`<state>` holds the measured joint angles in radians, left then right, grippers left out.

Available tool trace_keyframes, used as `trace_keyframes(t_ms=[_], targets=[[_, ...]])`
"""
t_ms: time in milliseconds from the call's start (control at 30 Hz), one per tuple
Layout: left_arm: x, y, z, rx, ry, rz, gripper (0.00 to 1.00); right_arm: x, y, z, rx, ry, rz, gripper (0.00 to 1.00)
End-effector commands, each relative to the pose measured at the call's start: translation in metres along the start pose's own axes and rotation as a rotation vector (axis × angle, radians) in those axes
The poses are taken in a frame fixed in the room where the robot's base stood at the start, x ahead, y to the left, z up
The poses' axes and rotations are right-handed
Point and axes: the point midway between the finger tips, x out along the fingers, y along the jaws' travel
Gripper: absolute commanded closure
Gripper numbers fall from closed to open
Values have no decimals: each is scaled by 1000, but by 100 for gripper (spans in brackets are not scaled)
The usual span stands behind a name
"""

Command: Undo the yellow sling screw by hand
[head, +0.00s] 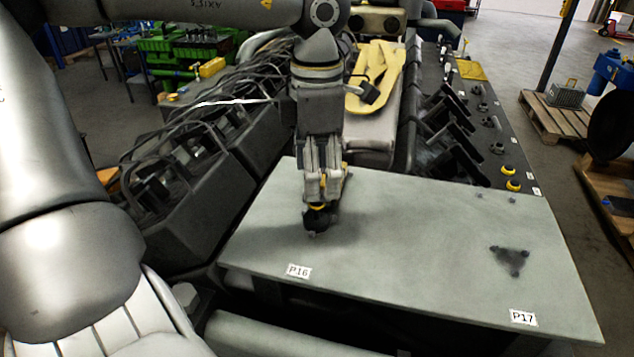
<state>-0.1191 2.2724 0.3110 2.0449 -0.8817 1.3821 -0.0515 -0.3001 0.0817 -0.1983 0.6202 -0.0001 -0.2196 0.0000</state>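My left gripper (322,196) points straight down over the pale grey-green plate (420,215), near the label P16. Its fingers are close together around a small yellow screw (318,207), of which only a thin yellow part shows at the fingertips. A black part (317,220) sits just below it on the plate. The fingers hide most of the screw, so its thread and seat do not show. My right gripper is not in view.
A dark three-pointed fitting (510,261) lies on the plate near the label P17. Two yellow-ringed pieces (512,178) stand on the dark panel behind the plate. Black engine parts with cables (200,160) rise left of the gripper. The plate's middle and right are mostly clear.

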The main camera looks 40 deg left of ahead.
Motion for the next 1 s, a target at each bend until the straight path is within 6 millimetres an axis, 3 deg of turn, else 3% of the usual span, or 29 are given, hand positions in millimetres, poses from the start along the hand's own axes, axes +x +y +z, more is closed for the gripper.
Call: trace_keyframes(t_ms=[133,200,500,900,1000], targets=[[-1,0,0,200,1,-3,39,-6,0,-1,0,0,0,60],[21,0,0,201,2,-1,39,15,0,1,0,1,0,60],[48,0,0,196,1,-1,39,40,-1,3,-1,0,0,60],[50,0,0,194,2,-1,39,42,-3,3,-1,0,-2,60],[50,0,0,194,1,-1,52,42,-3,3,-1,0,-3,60]])
